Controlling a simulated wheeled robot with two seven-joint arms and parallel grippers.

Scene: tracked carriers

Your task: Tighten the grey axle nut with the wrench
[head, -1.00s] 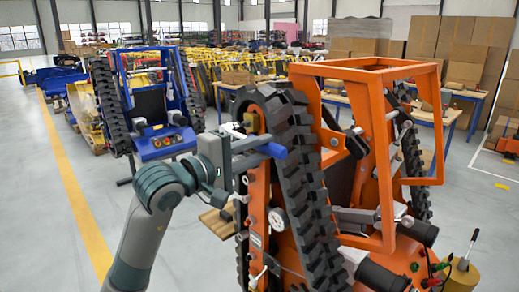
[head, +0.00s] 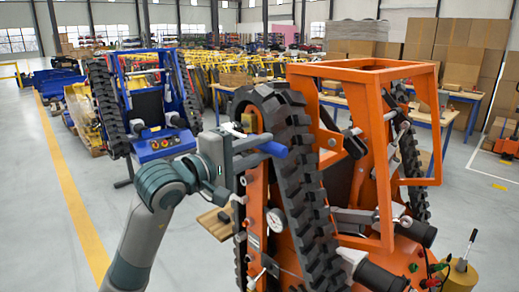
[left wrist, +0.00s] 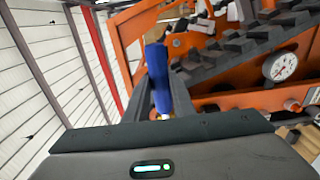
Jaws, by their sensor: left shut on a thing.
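My left gripper (head: 266,149) is shut on the blue handle of the wrench (head: 275,150), beside the near track of the orange tracked carrier (head: 258,190). In the left wrist view the blue handle (left wrist: 158,78) stands between the two dark fingers and points away from the palm. The wrench's working end cannot be made out clearly. Small grey round fittings (head: 276,219) sit on the carrier's side below the gripper. I cannot tell which of them is the axle nut, or whether the wrench touches it. My right gripper is not in view.
The black rubber track (head: 300,180) rises right of the gripper. A pressure gauge (head: 275,220) is on the carrier's side, and a wooden board (head: 215,224) is below the gripper. A blue carrier (head: 160,140) stands behind at left. The floor (head: 50,200) at left is clear.

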